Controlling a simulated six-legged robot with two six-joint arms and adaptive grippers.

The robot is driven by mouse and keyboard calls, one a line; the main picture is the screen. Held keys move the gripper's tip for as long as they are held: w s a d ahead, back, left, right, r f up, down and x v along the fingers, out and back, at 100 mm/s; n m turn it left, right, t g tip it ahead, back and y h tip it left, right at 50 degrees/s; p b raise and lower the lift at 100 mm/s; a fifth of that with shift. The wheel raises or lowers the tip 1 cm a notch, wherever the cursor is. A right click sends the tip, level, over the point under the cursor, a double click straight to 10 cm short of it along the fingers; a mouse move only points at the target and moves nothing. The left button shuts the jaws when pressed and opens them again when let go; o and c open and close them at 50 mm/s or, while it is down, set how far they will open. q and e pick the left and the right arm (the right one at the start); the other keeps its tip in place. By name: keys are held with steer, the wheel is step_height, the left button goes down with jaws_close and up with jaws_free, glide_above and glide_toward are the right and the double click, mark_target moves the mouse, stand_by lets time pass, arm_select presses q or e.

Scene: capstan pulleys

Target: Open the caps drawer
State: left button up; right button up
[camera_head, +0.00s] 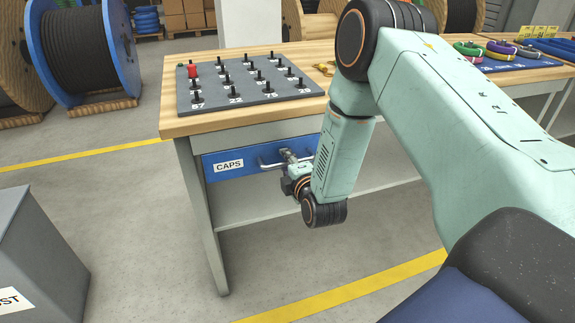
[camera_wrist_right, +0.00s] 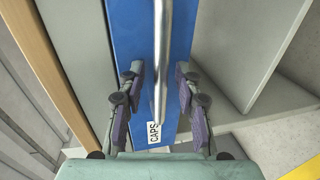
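The caps drawer (camera_head: 245,165) has a blue front with a white CAPS label (camera_head: 228,167) and sits under the workbench top; it looks closed. Its silver bar handle (camera_head: 270,165) runs along the front. My right gripper (camera_head: 287,155) is at the handle, partly hidden by its own wrist and arm. In the right wrist view the handle (camera_wrist_right: 161,45) passes between the two open fingers of the gripper (camera_wrist_right: 159,72), with gaps visible on both sides. The drawer front (camera_wrist_right: 130,30) lies behind it. My left gripper is not in view.
The workbench top (camera_head: 180,122) carries a grey peg board (camera_head: 240,97) with several black pegs and one red piece. A shelf (camera_head: 260,210) lies below the drawer. A grey bin (camera_head: 40,240) stands at left. The floor before the bench is clear.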

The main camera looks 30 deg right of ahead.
steer(key=shift+c, duration=0.3)
jaws_close()
steer(key=shift+f, duration=0.1)
stand_by(0.5)
